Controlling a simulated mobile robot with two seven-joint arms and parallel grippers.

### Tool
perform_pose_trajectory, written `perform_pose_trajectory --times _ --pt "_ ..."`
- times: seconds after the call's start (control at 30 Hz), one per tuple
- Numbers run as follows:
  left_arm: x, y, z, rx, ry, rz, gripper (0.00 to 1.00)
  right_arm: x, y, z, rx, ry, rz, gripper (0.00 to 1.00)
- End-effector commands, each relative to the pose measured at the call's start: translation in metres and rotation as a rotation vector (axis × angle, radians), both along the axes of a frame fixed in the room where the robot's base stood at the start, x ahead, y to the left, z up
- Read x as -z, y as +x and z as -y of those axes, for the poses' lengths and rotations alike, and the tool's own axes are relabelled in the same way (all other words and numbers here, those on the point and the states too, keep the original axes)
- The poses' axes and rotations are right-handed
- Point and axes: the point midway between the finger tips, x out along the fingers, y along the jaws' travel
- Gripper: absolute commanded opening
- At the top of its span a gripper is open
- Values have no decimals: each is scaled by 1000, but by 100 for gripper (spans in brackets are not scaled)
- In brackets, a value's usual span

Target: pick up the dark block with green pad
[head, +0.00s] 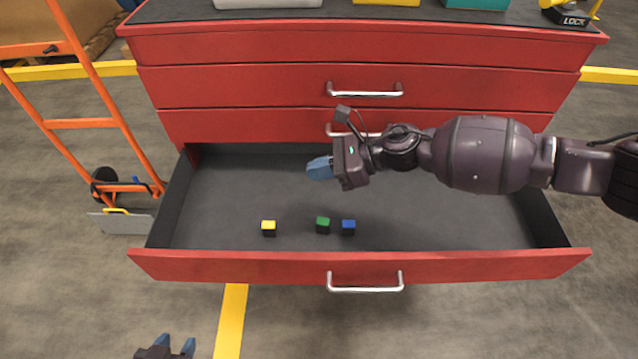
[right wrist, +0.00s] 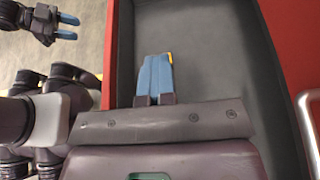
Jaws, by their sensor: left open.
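The dark block with green pad (head: 323,225) sits on the floor of the open drawer, near its front wall, between two similar blocks. My right gripper (head: 320,168) is over the drawer, above and behind the green-padded block in the head view, apart from it. Its blue fingers lie side by side in the right wrist view (right wrist: 155,75), shut with nothing seen between them. My left gripper (head: 176,345) is open and empty in front of the drawer at the lower left; it also shows in the right wrist view (right wrist: 67,26). The green-padded block is not visible in the right wrist view.
A yellow-padded block (head: 269,228) lies to the left and a blue-padded block (head: 348,227) close to the right. The red drawer front (head: 460,265) has a metal handle (head: 365,289). An orange hand truck (head: 82,123) stands at left. The back of the drawer is bare.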

Motion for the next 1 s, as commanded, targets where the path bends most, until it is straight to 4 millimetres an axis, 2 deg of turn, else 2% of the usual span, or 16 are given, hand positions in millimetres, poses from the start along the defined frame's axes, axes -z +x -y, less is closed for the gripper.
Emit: perform_pose_trajectory --times 0.1,0.43,0.9,0.97,1.0 --pt "-3 1 0 -2 -1 5 43 -7 0 0 0 0 0 0" --pt "-2 0 -1 -4 1 1 43 -7 0 0 0 0 -1 1" --pt "-3 -1 -4 1 8 1 43 -8 0 0 0 1 0 73" --pt "-3 -1 -4 2 9 1 43 -8 0 0 0 1 0 80" --pt "-3 -1 -4 1 8 1 43 -8 0 0 0 1 0 80"
